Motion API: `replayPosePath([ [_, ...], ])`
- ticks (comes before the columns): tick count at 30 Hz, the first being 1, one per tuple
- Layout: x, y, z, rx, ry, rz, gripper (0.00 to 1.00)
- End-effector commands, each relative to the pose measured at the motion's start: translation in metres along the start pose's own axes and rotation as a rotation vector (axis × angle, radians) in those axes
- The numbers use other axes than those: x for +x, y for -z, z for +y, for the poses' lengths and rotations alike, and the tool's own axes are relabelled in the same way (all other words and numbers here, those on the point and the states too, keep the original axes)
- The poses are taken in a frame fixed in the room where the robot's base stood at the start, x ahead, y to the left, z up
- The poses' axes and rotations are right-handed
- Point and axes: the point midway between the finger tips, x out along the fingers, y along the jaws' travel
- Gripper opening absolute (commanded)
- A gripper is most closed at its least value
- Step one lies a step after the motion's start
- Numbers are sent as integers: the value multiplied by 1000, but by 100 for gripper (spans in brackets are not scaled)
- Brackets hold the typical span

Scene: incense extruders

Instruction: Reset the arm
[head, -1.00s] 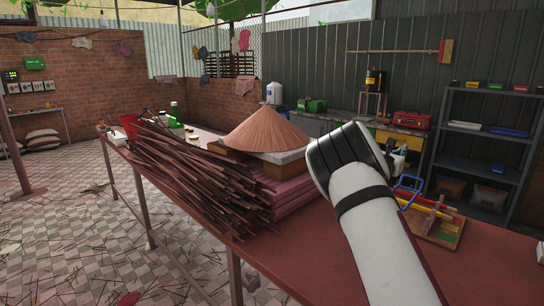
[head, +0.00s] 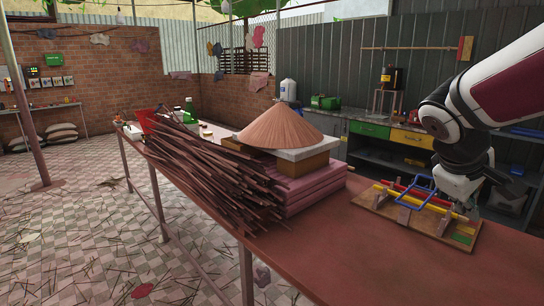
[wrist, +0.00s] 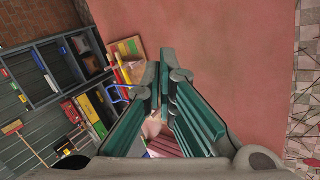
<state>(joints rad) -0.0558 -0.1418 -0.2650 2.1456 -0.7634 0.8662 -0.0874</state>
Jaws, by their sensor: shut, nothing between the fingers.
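My gripper (head: 462,196) hangs at the right in the head view, below my white and maroon arm, which reaches in from the upper right edge. It is by the right end of a wooden board (head: 459,240) that carries red and yellow bars and a blue handle (head: 407,187). I cannot tell from this view whether it touches the board. In the wrist view my gripper (wrist: 166,76) has its green-padded fingers drawn together at the tips, with nothing held.
The red-brown table (head: 350,262) bears a heap of dark sticks (head: 205,170), pink slabs (head: 318,186) and a conical straw hat (head: 279,127). A dark shelf (wrist: 47,78) shows in the wrist view.

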Motion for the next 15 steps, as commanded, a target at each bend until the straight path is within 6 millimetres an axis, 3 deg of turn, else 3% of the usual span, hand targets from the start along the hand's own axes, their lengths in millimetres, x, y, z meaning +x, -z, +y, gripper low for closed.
replayPosePath([
  [1,-16,-11,-19,51,54,32,0],
  [9,-83,-61,-130,275,349,139,0],
  [15,-114,-88,-192,372,503,182,0],
])
